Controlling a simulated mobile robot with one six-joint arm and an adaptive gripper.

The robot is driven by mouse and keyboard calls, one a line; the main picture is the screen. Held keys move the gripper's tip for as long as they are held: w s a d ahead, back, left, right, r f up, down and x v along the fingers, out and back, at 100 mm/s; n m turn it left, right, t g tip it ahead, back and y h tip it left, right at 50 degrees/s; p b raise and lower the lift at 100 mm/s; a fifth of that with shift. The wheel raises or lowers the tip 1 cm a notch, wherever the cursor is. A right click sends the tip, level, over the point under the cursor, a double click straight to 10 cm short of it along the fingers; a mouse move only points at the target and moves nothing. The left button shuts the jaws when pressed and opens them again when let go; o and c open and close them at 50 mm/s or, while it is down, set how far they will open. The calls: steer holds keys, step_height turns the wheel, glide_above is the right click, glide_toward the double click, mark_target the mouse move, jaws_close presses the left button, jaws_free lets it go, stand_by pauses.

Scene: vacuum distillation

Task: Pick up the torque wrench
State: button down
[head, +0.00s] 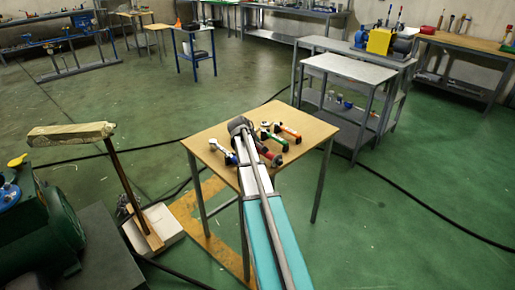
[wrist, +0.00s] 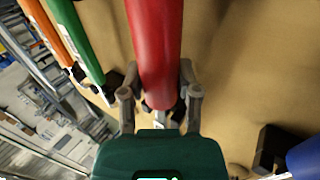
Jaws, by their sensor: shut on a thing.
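A tool with a thick red handle (wrist: 155,50) lies between the two fingers of my gripper (wrist: 160,96) in the wrist view. The fingers are shut on it, one on each side. In the head view, the red tool (head: 268,155) shows beside the end of my arm, over the wooden table (head: 297,118). A green-handled tool (wrist: 78,40) and an orange-handled tool (wrist: 42,28) lie to the left in the wrist view. A blue-handled tool (wrist: 304,158) is at the lower right. My arm hides part of the tools in the head view. I cannot tell whether the red tool touches the table.
A grey metal table (head: 350,68) stands behind the wooden table to the right. A mallet-like object (head: 72,135) on a long handle and green machinery (head: 45,225) are at the left. A black cable (head: 420,204) crosses the green floor.

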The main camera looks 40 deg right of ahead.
steer(key=shift+r, duration=0.15)
step_height(320, 180, up, 3)
steer(key=p, duration=0.3)
steer(key=shift+f, duration=0.2)
steer(key=s+r+p, duration=0.1)
steer(key=r+p, duration=0.1)
steer(key=s+r+p, duration=0.4)
steer(key=r, duration=0.1)
steer(key=shift+s+d+p, duration=0.1)
steer(key=shift+s+p, duration=0.15)
steer(key=shift+p, duration=0.15)
steer(key=s+r+p, duration=0.3)
steer(key=s, duration=0.5)
steer(key=shift+s+d, duration=0.2)
